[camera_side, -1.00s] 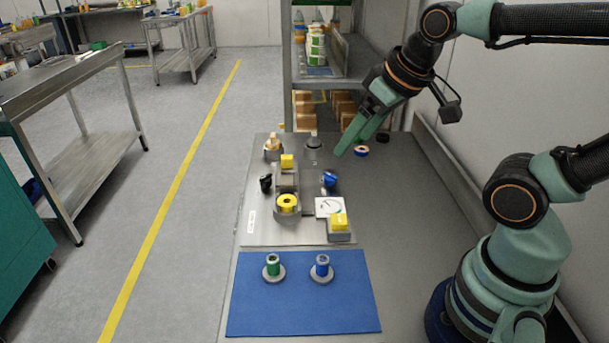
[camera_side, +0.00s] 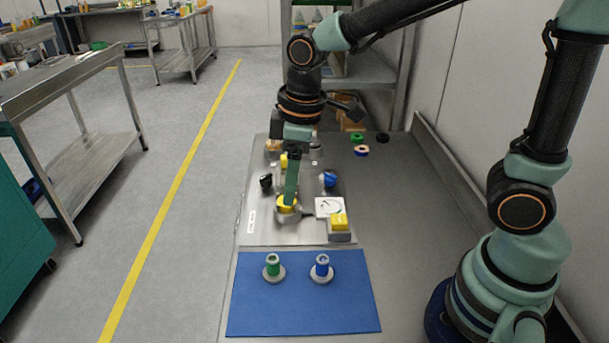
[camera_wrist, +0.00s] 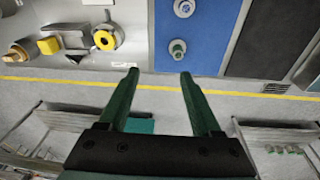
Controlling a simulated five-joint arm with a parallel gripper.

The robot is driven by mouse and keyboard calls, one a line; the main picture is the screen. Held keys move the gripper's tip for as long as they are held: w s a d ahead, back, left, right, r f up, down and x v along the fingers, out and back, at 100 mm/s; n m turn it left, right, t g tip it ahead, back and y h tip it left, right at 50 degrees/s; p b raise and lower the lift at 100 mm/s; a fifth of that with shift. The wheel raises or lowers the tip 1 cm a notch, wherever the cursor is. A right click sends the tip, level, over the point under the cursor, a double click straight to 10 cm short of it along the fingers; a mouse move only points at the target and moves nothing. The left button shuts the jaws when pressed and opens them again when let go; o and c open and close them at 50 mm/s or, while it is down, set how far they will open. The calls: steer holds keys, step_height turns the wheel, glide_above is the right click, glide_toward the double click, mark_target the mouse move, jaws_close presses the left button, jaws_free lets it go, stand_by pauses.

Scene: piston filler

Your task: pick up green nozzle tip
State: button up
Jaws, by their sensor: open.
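The green nozzle tip (camera_side: 272,265) stands upright on a round grey base on the left part of the blue mat (camera_side: 300,312). In the wrist view the green nozzle tip (camera_wrist: 178,47) is on the blue mat, beyond my fingertips and a little right of the middle between them. A blue nozzle tip (camera_side: 322,265) stands on a similar base to its right; it also shows in the wrist view (camera_wrist: 184,8). My gripper (camera_side: 290,205) is in front of the yellow ring of the filler plate, behind the mat. In the wrist view my gripper (camera_wrist: 160,74) is open and empty.
The metal filler plate (camera_side: 262,235) carries a yellow ring (camera_wrist: 105,40), a blue knob (camera_side: 330,179), a black knob (camera_side: 266,182) and a yellow button block (camera_side: 339,222). Small rings (camera_side: 361,150) lie at the back right. The table right of the mat is clear.

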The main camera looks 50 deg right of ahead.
mark_target(272, 258)
steer(key=a+f+n, duration=0.1)
steer(key=f, duration=0.4)
steer(key=a+f+n+g, duration=0.1)
steer(key=a+f, duration=0.1)
steer(key=f, duration=0.4)
steer(key=a+f+n, duration=0.1)
steer(key=a+f, duration=0.1)
steer(key=f, duration=0.4)
steer(key=shift+w+f+g, duration=0.25)
steer(key=shift+w+g, duration=0.05)
jaws_close()
